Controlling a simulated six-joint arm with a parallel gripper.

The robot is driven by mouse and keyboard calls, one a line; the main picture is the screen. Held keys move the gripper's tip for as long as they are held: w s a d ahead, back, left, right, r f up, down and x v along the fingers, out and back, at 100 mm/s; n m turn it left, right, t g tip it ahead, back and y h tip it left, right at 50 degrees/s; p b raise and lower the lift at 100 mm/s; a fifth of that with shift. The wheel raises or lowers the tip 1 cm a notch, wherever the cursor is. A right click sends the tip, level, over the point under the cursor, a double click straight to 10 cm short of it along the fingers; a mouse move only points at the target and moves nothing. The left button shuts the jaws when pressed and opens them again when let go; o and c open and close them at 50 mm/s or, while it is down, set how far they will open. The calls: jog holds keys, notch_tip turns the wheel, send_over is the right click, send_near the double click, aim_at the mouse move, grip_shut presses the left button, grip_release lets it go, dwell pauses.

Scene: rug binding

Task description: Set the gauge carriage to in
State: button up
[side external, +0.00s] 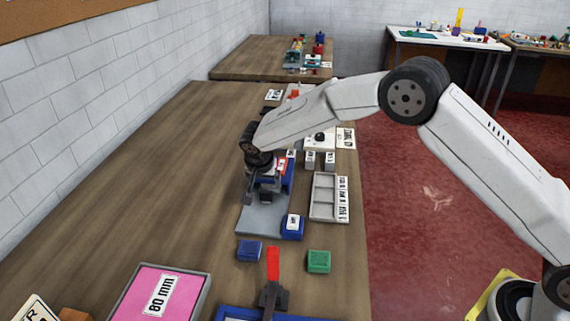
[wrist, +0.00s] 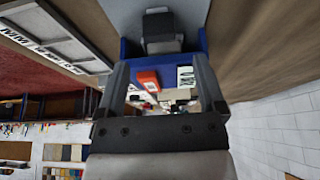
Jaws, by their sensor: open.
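The gauge fixture is a grey plate (side external: 262,219) with blue parts along its right side, on the wooden bench in the side view. My gripper (side external: 258,190) is low over its far half. In the wrist view my gripper (wrist: 162,66) is open, one dark finger on each side. A dark grey block (wrist: 160,30), which may be the carriage, is beyond the fingertips. A blue part with a red block (wrist: 147,81) and a white label (wrist: 186,77) shows between the fingers. The label is too small to read surely. My gripper hides part of the fixture in the side view.
A grey compartment tray (side external: 324,213) is right of the fixture. In front are a blue block (side external: 249,250), a green block (side external: 318,261) and a red-handled lever (side external: 273,265). The bench to the left is clear.

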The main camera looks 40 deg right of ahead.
jog(key=shift+v, duration=0.95)
jog(key=s+d+r+n+y, duration=0.1)
jog(key=s+d+n, duration=0.2)
jog(key=s, duration=0.7)
jog(key=s+d+r+n+y, duration=0.1)
jog(key=s+d+n, duration=0.2)
jog(key=s, duration=0.7)
jog(key=s+d+r+n+y, duration=0.1)
jog(key=s+d+n, duration=0.2)
jog(key=s, duration=0.8)
jog(key=shift+d+r+g, duration=0.15)
jog(key=shift+d+g, duration=0.15)
jog(key=shift+d, duration=0.5)
jog(key=shift+w, duration=0.1)
